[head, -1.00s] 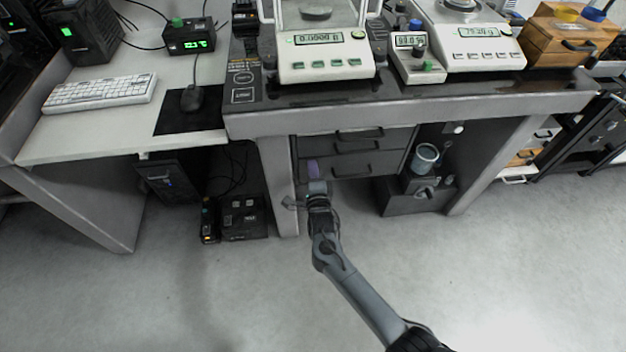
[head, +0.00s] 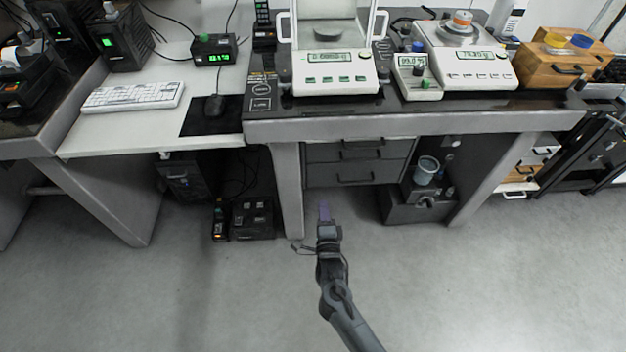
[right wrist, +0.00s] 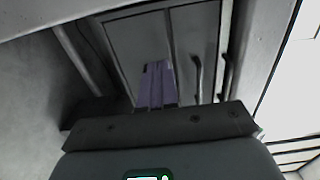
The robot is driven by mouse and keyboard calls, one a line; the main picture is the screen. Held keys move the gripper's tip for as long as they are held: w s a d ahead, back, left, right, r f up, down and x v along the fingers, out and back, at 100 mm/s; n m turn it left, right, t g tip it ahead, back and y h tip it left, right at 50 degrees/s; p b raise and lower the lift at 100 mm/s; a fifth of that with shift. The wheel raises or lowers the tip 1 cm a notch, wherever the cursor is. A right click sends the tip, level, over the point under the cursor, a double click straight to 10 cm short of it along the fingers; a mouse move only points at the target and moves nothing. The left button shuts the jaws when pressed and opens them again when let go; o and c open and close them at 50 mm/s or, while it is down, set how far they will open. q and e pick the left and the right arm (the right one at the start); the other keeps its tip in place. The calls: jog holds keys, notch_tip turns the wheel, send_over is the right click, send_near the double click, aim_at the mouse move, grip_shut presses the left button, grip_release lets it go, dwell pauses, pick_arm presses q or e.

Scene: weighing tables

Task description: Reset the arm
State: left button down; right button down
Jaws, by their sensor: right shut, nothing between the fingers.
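My right gripper (head: 324,212) hangs low in front of the weighing table (head: 400,124), below its top and over the grey floor. Its purple fingers are shut with nothing between them; they also show in the right wrist view (right wrist: 157,86), pointing at the grey drawer unit. In the head view the right arm comes up from the bottom edge. My left gripper is not in view.
The grey drawer unit (head: 356,172) is under the table, near the right gripper. An analytical balance (head: 335,75), a second balance (head: 470,68) and a wooden box (head: 556,66) stand on top. A keyboard (head: 132,96) lies on the left desk. The floor in front is clear.

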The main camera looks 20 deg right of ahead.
jog(key=s+d+r+n+g+y+p, duration=0.1)
jog(key=s+d+r+p, duration=0.25)
jog(key=s+p, duration=0.3)
jog(key=s+d+r+n+g+p, duration=0.1)
jog(key=s+d+r+p, duration=0.1)
jog(key=s+r+p, duration=0.35)
jog(key=s+a+r+n+g+y+p, duration=0.1)
jog(key=s+r+n+g+y+p, duration=0.1)
jog(key=s+r+n+g+p, duration=0.6)
jog(key=s+a+r+n+g+y+p, duration=0.2)
jog(key=s+r+n+g+p, duration=0.15)
jog(key=s+r+n, duration=0.8)
notch_tip(320, 180, up, 36)
jog(key=s+n+p, duration=0.1)
jog(key=s+p, duration=0.1)
jog(key=p, duration=3.5)
jog(key=shift+d+p, duration=0.15)
jog(key=shift+p, duration=0.15)
